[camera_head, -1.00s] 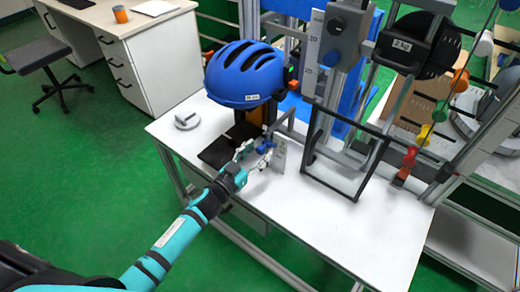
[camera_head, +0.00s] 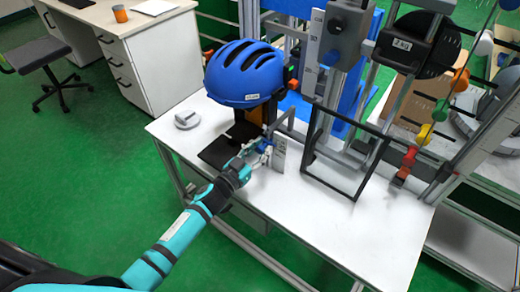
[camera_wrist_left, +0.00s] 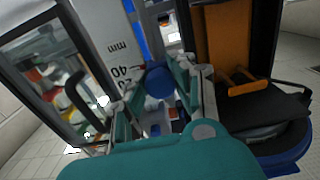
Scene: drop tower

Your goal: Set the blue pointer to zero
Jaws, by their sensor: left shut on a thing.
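The blue pointer shows in the head view (camera_head: 266,145) low on the white upright scale (camera_head: 280,155) in front of the helmet stand. In the left wrist view its round blue knob (camera_wrist_left: 159,82) sits between my fingers. The scale (camera_wrist_left: 108,52) beside it reads "mm" with 40 and a lower mark partly covered. My left gripper (camera_head: 261,152) is shut on the pointer, one finger on each side; it also shows in the left wrist view (camera_wrist_left: 160,95). The pointer's exact reading is hidden by the fingers. My right gripper is not in view.
A blue helmet (camera_head: 245,73) sits on a stand with a dark base (camera_head: 222,150) just behind the gripper. A dark frame (camera_head: 343,185) stands to the right.

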